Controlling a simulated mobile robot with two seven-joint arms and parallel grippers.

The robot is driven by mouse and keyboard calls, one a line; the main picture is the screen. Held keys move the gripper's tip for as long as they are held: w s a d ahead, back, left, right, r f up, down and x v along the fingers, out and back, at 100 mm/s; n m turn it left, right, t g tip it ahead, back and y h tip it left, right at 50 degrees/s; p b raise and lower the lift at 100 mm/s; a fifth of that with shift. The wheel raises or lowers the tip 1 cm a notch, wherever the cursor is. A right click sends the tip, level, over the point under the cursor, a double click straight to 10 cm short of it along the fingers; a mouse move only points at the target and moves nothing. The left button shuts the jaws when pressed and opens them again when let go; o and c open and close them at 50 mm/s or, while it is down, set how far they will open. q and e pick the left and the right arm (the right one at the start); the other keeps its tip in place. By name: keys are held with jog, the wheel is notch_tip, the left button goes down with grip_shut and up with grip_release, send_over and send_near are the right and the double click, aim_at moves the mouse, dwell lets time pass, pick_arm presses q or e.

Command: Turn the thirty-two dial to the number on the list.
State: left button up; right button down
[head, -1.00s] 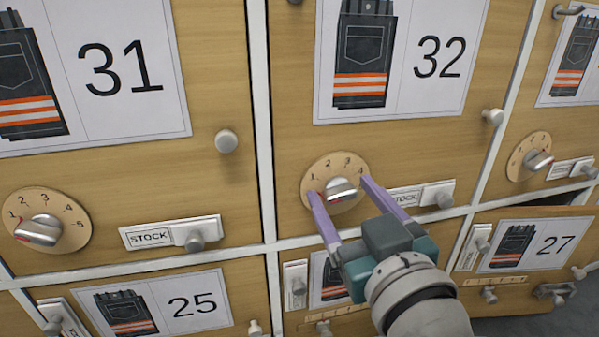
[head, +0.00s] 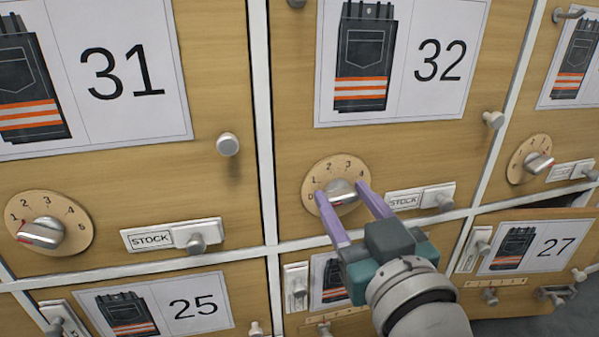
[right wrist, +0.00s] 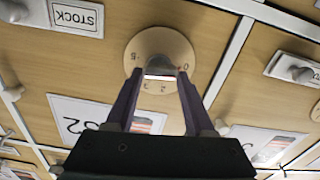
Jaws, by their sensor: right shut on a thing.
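The thirty-two dial (head: 318,173) is a round wooden plate with numbers around its upper rim and a silver knob (head: 341,193) at its middle. It sits on the door below the 32 card (head: 415,95). My right gripper (head: 342,191) is shut on the knob, one purple finger at each side. In the right wrist view the dial (right wrist: 143,45) is upside down, with the knob (right wrist: 160,66) between the fingers. The fingers hide part of the dial, and I cannot tell which number the knob points at. No list is in view. My left gripper is not in view.
To the left, door 31 has a similar dial (head: 75,235) and a STOCK slider (head: 150,239). A STOCK slider (head: 405,200) and a round door knob (head: 493,119) are right of the held dial. Another dial (head: 518,158) is farther right. Door 27 (head: 545,213) stands slightly open.

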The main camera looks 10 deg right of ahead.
jog(key=m+p, duration=0.1)
jog(key=m, duration=0.2)
jog(key=shift+d+r+m, duration=0.1)
jog(key=shift+m, duration=0.2)
jog(key=shift+d+m+p, duration=0.1)
jog(key=shift+m+p, duration=0.4)
jog(key=shift+m, duration=1.3)
jog(key=shift+c, duration=1.3)
grip_release()
